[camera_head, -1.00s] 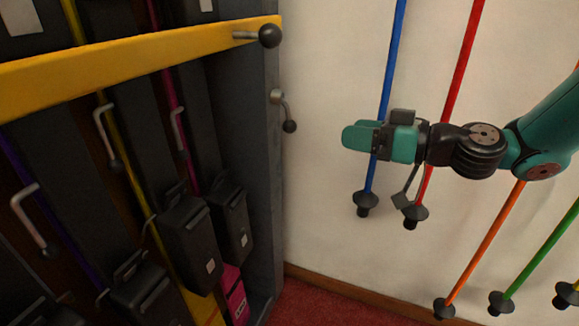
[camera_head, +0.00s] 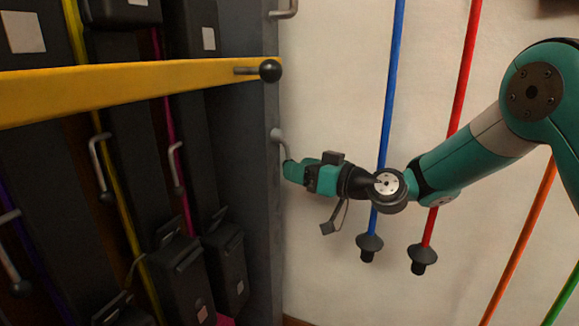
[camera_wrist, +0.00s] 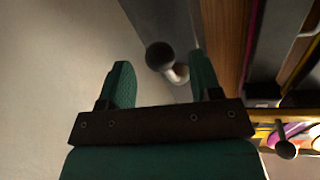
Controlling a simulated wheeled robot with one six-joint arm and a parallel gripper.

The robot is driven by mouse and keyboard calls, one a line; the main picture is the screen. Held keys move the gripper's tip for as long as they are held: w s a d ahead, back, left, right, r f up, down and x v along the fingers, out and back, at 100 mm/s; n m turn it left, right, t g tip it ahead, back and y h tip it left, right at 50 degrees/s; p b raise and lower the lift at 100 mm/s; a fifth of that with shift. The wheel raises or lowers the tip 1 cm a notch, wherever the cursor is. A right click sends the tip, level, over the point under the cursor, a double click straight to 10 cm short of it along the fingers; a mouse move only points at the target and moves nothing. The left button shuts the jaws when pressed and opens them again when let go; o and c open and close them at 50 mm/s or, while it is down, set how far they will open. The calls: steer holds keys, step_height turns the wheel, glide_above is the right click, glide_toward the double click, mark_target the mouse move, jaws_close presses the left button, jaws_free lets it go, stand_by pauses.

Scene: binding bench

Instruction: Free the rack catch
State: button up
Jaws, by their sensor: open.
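The rack catch, a bent metal lever (camera_head: 278,136) on the side post of the rack, shows in the head view; its lower end is hidden behind my gripper (camera_head: 290,172). In the wrist view the lever's black ball (camera_wrist: 159,56) and its pale metal shank lie between the two teal fingers of my gripper (camera_wrist: 161,62). The fingers are spread, with a gap to the ball on the left. I cannot tell whether the right finger touches the shank. The yellow bar (camera_head: 130,90) crosses the rack front above, with a black knob (camera_head: 270,71) at its right end.
Several dark boxes (camera_head: 180,285) and small hooked levers (camera_head: 102,165) fill the rack at the left. A blue rod (camera_head: 389,90) and a red rod (camera_head: 462,90) stand against the pale wall behind my arm. Another bent handle (camera_head: 284,9) is on the post above.

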steer(key=shift+x, duration=1.7)
jaws_close()
